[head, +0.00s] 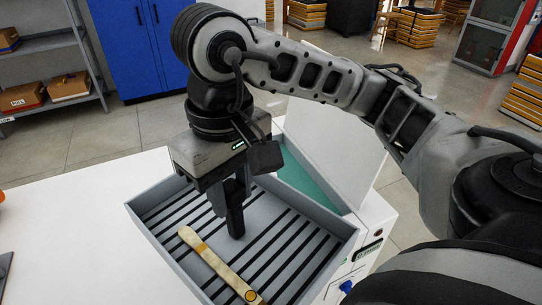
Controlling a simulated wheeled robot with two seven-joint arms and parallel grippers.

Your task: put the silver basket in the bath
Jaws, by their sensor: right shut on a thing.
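The silver basket (165,198) is a shallow grey tray with a black-slotted floor, left of and in front of the bath. It seems to cover part of the bath opening; I cannot tell its height. The bath (308,184) shows as a teal surface inside a white machine, behind the basket's right side. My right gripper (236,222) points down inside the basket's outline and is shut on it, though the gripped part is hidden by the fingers. A tan strip (210,256) with orange marks lies across the slats. My left gripper is not in view.
A white raised lid (330,140) stands behind the bath. The machine's front has a small display (368,250) and a blue knob (346,286). The white tabletop (75,215) is largely clear at left. Blue cabinets (140,45) and shelves stand farther back.

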